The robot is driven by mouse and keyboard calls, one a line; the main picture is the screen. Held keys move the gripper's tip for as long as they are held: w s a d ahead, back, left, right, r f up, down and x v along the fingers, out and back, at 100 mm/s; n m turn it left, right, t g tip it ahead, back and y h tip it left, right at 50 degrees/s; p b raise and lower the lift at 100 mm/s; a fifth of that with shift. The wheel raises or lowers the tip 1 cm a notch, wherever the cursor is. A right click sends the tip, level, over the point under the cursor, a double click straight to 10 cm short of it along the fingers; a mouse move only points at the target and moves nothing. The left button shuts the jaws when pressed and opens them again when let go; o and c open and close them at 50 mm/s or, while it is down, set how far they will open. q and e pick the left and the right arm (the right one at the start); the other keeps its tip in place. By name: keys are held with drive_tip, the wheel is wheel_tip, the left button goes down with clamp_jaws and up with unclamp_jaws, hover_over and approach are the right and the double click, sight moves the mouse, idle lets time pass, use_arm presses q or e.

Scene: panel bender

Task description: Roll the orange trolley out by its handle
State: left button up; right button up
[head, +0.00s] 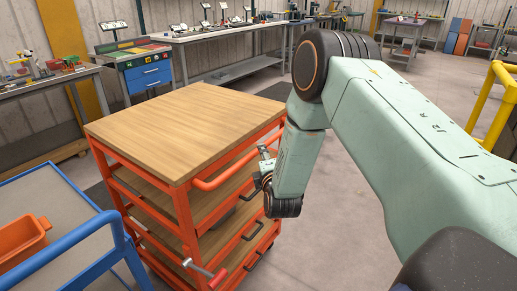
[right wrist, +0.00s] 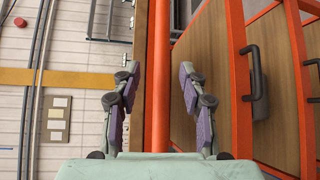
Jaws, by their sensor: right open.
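The orange trolley (head: 185,195) has a wooden top and wooden lower levels, and stands on the floor in the head view. Its orange handle (head: 225,173) is a bar along the right side, just below the top. In the right wrist view the handle (right wrist: 161,80) runs upright between the fingers. My right gripper (right wrist: 159,72) is open, with one finger on each side of the bar and visible gaps to both. In the head view the right gripper (head: 262,168) is beside the handle, partly hidden by my arm. My left gripper is not in view.
A blue cart (head: 60,215) with an orange bin (head: 22,240) stands close at the trolley's left. Workbenches (head: 225,32) line the back wall. A yellow rail (head: 497,100) is at right. Grey floor (head: 335,235) right of the trolley is clear.

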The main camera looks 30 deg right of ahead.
drive_tip(key=b+x, duration=0.1)
drive_tip(key=x, duration=0.5)
drive_tip(key=shift+w+d+f, duration=0.1)
drive_tip(key=shift+w+d, duration=0.1)
drive_tip(key=shift+w, duration=0.05)
drive_tip(key=shift+d, duration=0.1)
drive_tip(key=shift+f, duration=0.1)
drive_tip(key=c, duration=0.5)
clamp_jaws()
